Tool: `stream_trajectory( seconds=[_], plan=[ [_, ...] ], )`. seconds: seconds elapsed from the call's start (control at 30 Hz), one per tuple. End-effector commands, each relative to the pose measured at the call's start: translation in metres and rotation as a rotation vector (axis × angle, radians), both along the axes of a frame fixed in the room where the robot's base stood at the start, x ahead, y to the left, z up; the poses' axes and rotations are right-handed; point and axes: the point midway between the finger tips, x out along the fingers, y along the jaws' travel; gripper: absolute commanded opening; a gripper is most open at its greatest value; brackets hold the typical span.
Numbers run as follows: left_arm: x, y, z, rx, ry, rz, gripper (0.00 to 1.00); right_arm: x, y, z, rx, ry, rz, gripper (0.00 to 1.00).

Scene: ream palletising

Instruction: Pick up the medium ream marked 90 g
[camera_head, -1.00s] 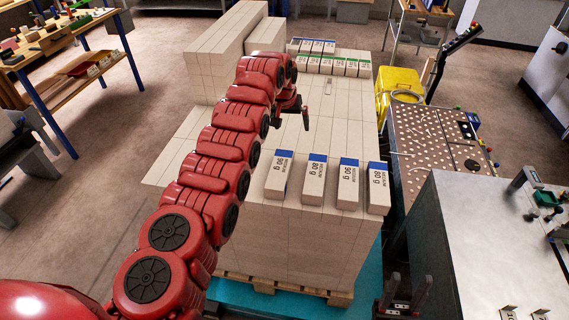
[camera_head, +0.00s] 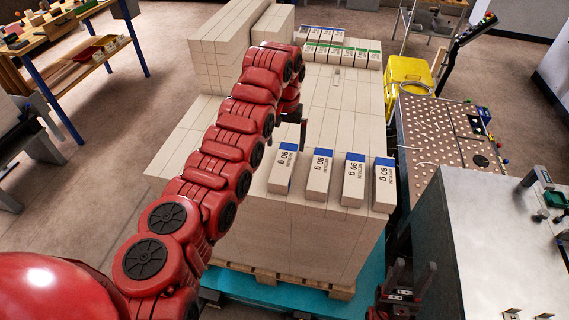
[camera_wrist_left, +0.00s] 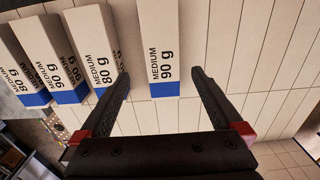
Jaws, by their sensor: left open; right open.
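Several white medium reams with blue ends lie in a row on the near part of the stack. The leftmost, marked 90 g (camera_head: 283,170), also shows in the left wrist view (camera_wrist_left: 159,45). Right of it lie an 80 g ream (camera_head: 319,179), another 90 g ream (camera_head: 353,183) and an 80 g ream (camera_head: 384,190). My left gripper (camera_head: 298,124) is open just beyond the leftmost ream's blue end. In the left wrist view its fingers (camera_wrist_left: 160,76) appear either side of that end, empty; the height gap is unclear. My right gripper (camera_head: 404,287) is open and empty at the lower right.
The pale stack (camera_head: 250,225) stands on a wooden pallet (camera_head: 285,280). Taller stacks (camera_head: 220,55) rise at the back left, and smaller green- and blue-marked reams (camera_head: 345,58) lie at the far end. A grey metal cabinet (camera_head: 490,240) stands at the right.

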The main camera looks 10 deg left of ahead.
Motion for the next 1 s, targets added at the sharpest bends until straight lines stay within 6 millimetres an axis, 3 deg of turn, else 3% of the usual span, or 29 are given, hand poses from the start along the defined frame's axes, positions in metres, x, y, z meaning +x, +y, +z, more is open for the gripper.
stream_trajectory(
  seconds=[0.2,0.47,0.57,0.7,0.97,1.0],
  plan=[
    [-0.001,0.001,-0.028,0.002,0.003,0.002,1.00,0.000,0.000,0.013,0.000,0.000,0.000,0.50],
    [-0.002,0.001,-0.043,0.000,0.001,0.001,1.00,0.000,0.000,0.028,0.000,0.000,0.000,0.50],
    [-0.004,0.003,-0.057,0.001,0.004,0.001,1.00,0.000,0.000,0.043,0.000,0.000,0.000,0.50],
    [-0.003,0.003,-0.078,0.004,0.002,0.000,1.00,0.000,0.000,0.046,0.000,0.000,0.000,0.50],
    [-0.002,0.003,-0.085,0.003,-0.003,0.001,1.00,0.000,0.000,0.046,0.000,0.000,0.000,0.50],
    [-0.002,0.003,-0.085,0.003,-0.003,0.001,0.95,0.000,0.000,0.046,0.000,0.000,0.000,0.50]
  ],
)
